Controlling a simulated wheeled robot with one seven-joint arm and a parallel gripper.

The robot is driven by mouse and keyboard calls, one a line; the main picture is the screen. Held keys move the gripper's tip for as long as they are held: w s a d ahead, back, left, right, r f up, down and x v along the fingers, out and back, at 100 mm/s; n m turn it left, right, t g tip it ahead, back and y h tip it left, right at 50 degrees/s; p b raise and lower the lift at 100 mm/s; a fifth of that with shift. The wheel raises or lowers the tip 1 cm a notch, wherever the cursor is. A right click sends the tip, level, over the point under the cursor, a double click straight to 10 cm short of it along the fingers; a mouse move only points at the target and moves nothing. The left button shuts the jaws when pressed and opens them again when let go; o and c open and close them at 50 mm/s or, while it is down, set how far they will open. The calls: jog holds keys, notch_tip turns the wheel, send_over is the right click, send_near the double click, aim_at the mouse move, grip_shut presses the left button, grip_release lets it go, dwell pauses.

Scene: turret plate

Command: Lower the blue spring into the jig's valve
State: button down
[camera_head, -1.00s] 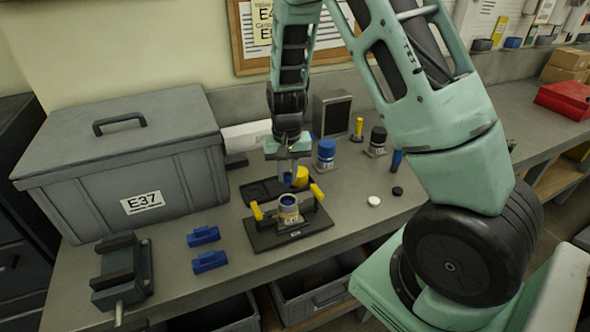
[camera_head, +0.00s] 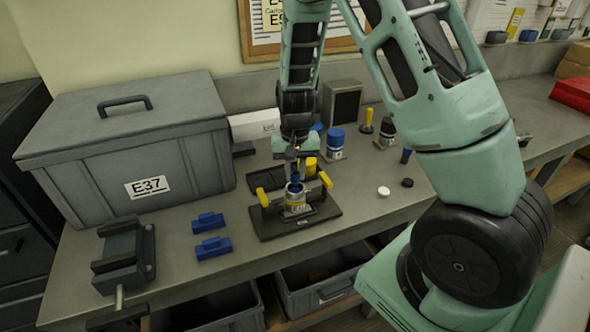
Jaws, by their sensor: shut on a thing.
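The jig (camera_head: 268,228) is a dark plate with yellow-handled clamps on the bench. The valve (camera_head: 296,205), a short cylinder with a blue rim and a yellow label band, stands upright in it. My gripper (camera_head: 295,176) points down directly above the valve's mouth. It is shut on the blue spring (camera_head: 295,184), of which only a small bit of blue shows between the fingers and the rim. I cannot tell how far the spring is inside the valve.
A yellow cylinder (camera_head: 311,166) stands just behind the jig, near a dark tray (camera_head: 263,180). A blue-capped jar (camera_head: 335,143) and a black-capped jar (camera_head: 387,135) stand behind. Two blue blocks (camera_head: 211,246) and a vise (camera_head: 124,259) lie left. A large grey case (camera_head: 125,150) stands at back left.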

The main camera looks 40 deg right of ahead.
jog(key=shift+f, duration=0.15)
jog(key=shift+w+f+b, duration=0.1)
jog(key=shift+f+b, duration=0.45)
jog(key=shift+f, duration=0.05)
jog(key=shift+f+b, duration=0.45)
jog(key=shift+f, duration=0.2)
dwell(1.4)
jog(key=c, duration=1.2)
grip_release()
notch_tip(320, 180, up, 18)
jog(key=b, duration=0.3)
jog(key=shift+f, duration=0.2)
